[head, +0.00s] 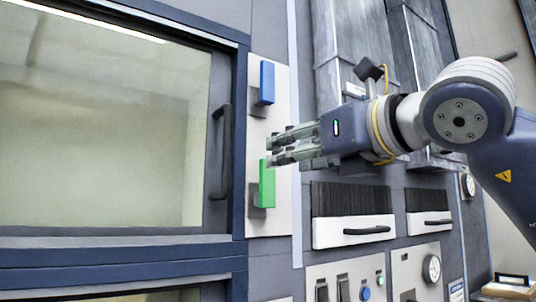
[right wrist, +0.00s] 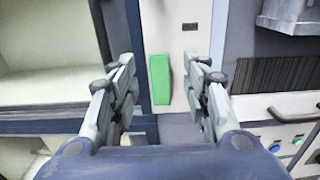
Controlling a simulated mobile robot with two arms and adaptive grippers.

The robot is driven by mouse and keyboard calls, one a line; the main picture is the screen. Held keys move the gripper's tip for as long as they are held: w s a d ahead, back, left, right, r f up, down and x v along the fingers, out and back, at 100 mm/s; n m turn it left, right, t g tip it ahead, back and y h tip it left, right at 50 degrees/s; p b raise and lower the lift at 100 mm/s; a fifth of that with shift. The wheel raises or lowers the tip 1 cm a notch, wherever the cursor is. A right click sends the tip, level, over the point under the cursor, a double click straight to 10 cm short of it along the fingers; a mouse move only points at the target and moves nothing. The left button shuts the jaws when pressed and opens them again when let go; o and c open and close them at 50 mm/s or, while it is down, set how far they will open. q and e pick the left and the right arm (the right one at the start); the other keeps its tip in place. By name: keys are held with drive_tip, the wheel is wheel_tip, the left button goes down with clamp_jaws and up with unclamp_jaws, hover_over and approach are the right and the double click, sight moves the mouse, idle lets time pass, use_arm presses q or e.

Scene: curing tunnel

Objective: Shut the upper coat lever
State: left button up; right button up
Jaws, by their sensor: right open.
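A white panel (head: 283,110) beside the upper window carries a blue lever (head: 267,82) at its top and a green lever (head: 267,185) lower down. Both handles stand upright; no label on them is readable. My right gripper (head: 272,148) comes in from the right, its fingertips by the top of the green lever. In the right wrist view, the green lever (right wrist: 160,84) shows between the two open fingers (right wrist: 161,66). I cannot tell whether they touch it. The blue lever is out of the right wrist view. My left gripper is not in view.
A framed window door (head: 110,120) with a dark vertical handle (head: 222,150) is left of the panel. Brush-fronted drawers (head: 352,232) with dark handles and a control panel with a blue button (head: 365,294) lie below my right arm. A metal duct rises behind it.

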sight(266, 183)
drive_tip(key=p+x, duration=0.1)
drive_tip(key=x, duration=0.2)
drive_tip(key=p+x, duration=0.1)
drive_tip(key=x, duration=0.2)
drive_tip(key=shift+w+a+r+p, duration=0.2)
drive_tip(key=shift+p, duration=0.2)
drive_tip(key=shift+w+a+f, duration=0.2)
drive_tip(key=shift+w+a, duration=0.2)
drive_tip(key=shift+w, duration=0.2)
drive_tip(key=shift+c, duration=0.5)
clamp_jaws()
